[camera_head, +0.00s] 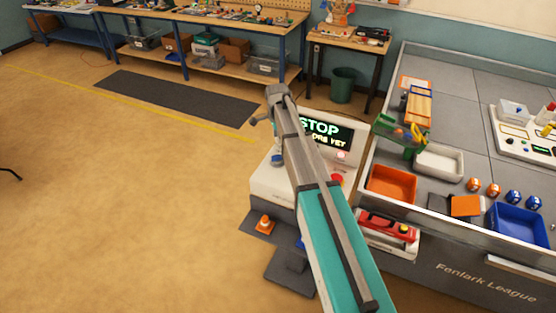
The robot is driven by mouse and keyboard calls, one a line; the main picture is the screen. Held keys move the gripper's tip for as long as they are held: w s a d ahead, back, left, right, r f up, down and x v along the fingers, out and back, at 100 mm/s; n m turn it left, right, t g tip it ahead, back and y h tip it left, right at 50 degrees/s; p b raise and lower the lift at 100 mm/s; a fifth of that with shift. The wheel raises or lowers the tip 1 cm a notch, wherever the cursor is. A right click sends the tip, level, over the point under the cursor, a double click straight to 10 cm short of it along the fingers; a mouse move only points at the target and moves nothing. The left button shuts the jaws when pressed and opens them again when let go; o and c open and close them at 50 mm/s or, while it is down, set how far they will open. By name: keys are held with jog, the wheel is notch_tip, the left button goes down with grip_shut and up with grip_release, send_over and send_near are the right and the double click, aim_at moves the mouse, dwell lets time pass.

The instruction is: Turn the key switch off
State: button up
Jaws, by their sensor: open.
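A white console (272,185) with a lit screen (330,135) stands below the centre of the view. The screen reads "STOP" and a partly covered second line. A red button (337,178) and a small dark blue part (277,160) show on the console. I cannot make out a key switch on it; my arm covers its middle. My arm rises from the bottom across the console, its wrist end above and left of the screen. My gripper cannot be made out; it seems hidden behind the arm.
A grey workbench (450,258) at right bears an orange tray (391,184), a white tray (438,162), a blue bin (520,224) and a white control panel (522,132). The floor at left is mostly clear.

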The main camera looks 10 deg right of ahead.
aim_at(277, 155)
jog(key=shift+f+b, duration=4.7)
jog(key=shift+f, duration=0.25)
grip_shut()
